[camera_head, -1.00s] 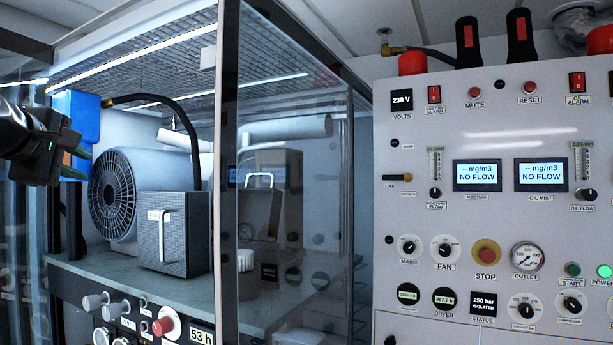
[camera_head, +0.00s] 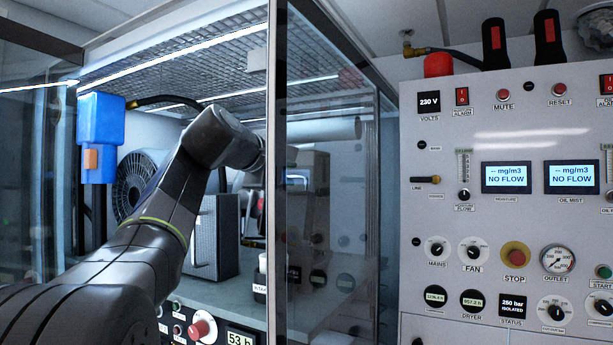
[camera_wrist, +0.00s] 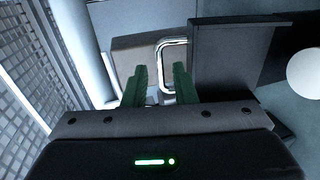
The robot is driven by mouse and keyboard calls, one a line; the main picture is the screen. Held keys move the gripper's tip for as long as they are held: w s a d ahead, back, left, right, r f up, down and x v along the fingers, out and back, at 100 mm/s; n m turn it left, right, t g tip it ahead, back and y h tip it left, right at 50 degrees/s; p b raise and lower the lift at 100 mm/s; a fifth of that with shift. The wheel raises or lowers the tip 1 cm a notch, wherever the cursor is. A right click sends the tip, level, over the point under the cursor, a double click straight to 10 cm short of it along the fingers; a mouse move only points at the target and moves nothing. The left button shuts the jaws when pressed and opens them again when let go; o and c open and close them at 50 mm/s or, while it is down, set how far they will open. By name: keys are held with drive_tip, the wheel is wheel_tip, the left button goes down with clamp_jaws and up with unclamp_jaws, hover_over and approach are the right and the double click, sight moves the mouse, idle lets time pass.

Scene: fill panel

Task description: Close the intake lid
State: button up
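My gripper (camera_wrist: 160,82) shows in the wrist view with two green fingers apart. A bright metal loop handle (camera_wrist: 166,45) on a grey-brown panel (camera_wrist: 130,45) lies ahead of the fingertips, partly behind the right finger. I cannot tell whether they touch, and nothing is clearly gripped. This panel may be the intake lid; its hinge and how far open it is are unclear. In the head view my arm reaches into the cabinet, and its end is hidden near the door frame. A small dark holder with a white top (camera_head: 260,287) has a partly hidden label.
The glass door (camera_head: 325,200) and its dark frame stand just right of my arm. A blue box (camera_head: 100,135) hangs at left. A grey speckled box (camera_head: 215,240) and round fan (camera_head: 137,185) stand behind my arm. A control panel (camera_head: 500,130) fills the right.

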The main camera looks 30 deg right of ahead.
drive_tip(key=p+x, duration=0.1)
drive_tip(key=x, duration=0.4)
drive_tip(key=shift+c, duration=0.3)
clamp_jaws()
